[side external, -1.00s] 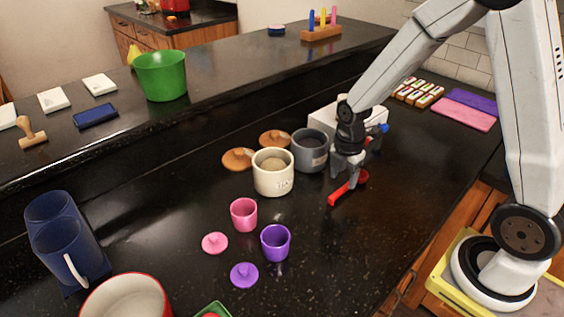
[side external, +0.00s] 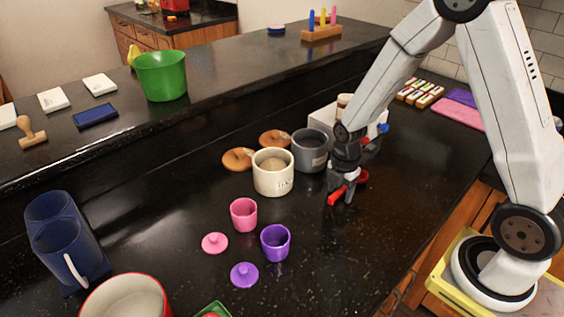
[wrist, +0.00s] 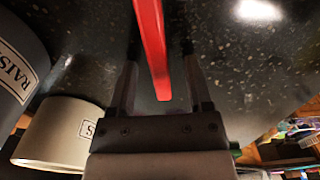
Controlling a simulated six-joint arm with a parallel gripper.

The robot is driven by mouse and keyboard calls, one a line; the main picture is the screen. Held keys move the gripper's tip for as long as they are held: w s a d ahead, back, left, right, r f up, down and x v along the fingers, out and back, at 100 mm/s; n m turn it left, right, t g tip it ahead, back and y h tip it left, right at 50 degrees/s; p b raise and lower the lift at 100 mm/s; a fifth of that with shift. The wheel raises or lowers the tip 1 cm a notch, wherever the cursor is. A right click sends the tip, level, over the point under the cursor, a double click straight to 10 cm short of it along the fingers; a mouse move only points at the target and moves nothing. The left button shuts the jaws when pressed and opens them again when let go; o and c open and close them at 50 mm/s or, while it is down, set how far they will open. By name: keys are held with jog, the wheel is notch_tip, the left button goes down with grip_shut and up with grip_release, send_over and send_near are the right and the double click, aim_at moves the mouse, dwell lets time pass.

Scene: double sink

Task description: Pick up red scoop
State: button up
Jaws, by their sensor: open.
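The red scoop (side external: 336,196) lies on the dark counter beside the grey canister, its handle pointing toward the lower left in the side view. Its bowl shows partly behind my gripper (side external: 345,192). My gripper points down over the scoop with its jaws open. In the wrist view the red handle (wrist: 153,48) lies between the two spread fingers (wrist: 161,66), with a gap on each side. The scoop's bowl is outside the wrist view.
A grey canister (side external: 310,156) and a cream canister (side external: 272,182) stand close left of my gripper; both also show in the wrist view. A pink cup (side external: 243,219) and purple cup (side external: 275,249) stand nearer the front. The counter right of the scoop is clear.

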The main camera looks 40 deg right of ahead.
aim_at(339, 190)
jog(key=shift+c, duration=0.2)
grip_shut()
jog(key=shift+r, duration=0.15)
notch_tip(339, 190, up, 10)
dwell(0.8)
jog(key=shift+w+a, duration=0.1)
jog(key=shift+w, duration=0.05)
dwell(0.4)
jog(key=w+a+r+m+t+y, duration=0.1)
jog(key=w+a+r+m+y, duration=0.1)
jog(key=w+a, duration=0.5)
jog(key=w+a+r+m+t+y, duration=0.2)
jog(key=w+a+r, duration=0.4)
jog(key=w, duration=0.5)
jog(key=shift+a+r+m+y, duration=0.25)
jog(key=shift+a+m+y, duration=0.45)
jog(key=shift+a+y, duration=0.5)
